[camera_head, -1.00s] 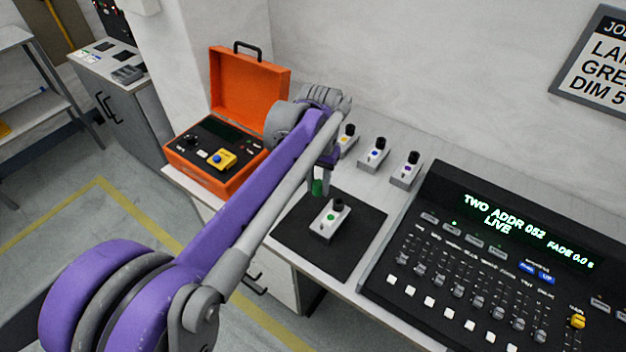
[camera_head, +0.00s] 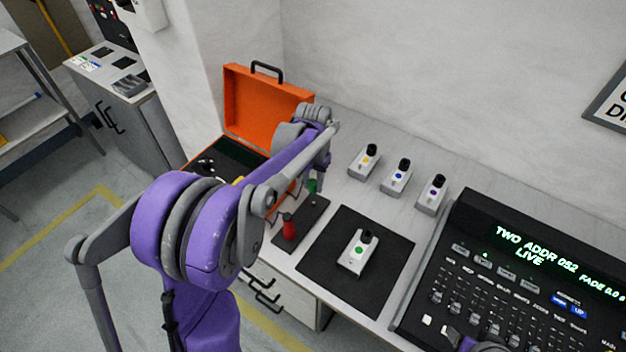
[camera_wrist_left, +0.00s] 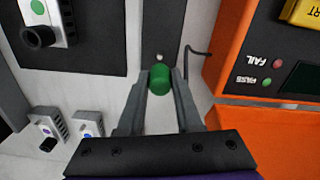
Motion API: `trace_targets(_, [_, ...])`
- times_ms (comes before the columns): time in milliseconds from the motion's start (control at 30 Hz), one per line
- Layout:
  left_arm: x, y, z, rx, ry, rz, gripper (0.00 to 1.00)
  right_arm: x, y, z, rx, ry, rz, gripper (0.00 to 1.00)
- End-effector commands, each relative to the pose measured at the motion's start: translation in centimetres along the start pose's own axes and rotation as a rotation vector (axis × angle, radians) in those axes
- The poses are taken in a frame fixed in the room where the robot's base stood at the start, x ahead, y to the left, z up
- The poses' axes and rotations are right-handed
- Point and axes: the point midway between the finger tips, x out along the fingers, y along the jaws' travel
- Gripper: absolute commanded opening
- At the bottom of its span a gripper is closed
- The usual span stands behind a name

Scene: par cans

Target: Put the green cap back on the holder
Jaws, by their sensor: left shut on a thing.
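My left gripper (camera_head: 314,184) is shut on the green cap (camera_head: 311,186). The wrist view shows the cap (camera_wrist_left: 160,79) between the two fingertips (camera_wrist_left: 161,84). The holder (camera_head: 306,216) is a narrow dark strip on the table between the orange case and the black mat. A red cap (camera_head: 289,228) stands at its near end. A small pale peg or spot shows on the holder, just beside the green cap in the wrist view. The green cap appears above the holder's far part; whether they touch I cannot tell.
A white box with a green button (camera_head: 357,252) sits on the black mat (camera_head: 330,232). Similar boxes (camera_head: 396,177) stand behind it. The open orange case (camera_head: 262,108) is left of the holder; the console (camera_head: 480,262) is at right. A dark cable (camera_wrist_left: 187,58) lies beside the holder.

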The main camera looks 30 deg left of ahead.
Motion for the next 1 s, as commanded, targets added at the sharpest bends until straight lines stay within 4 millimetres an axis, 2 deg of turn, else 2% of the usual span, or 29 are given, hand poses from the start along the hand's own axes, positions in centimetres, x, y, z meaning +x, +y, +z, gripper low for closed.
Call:
trace_targets(267, [1.1, 0.0, 0.0, 0.000, -0.001, 0.000, 0.00, 0.5, 0.0, 0.5, 0.000, -0.004, 0.000, 0.64])
trace_targets(800, [5.2, 0.0, 0.0, 0.000, -0.001, 0.000, 0.00, 2.6, 0.0, 2.5, 0.000, -0.019, 0.000, 0.64])
trace_targets(1000, [6.2, 0.0, 0.0, 0.000, 0.000, 0.000, 0.00, 3.2, 0.0, 3.0, 0.000, -0.022, 0.000, 0.64])
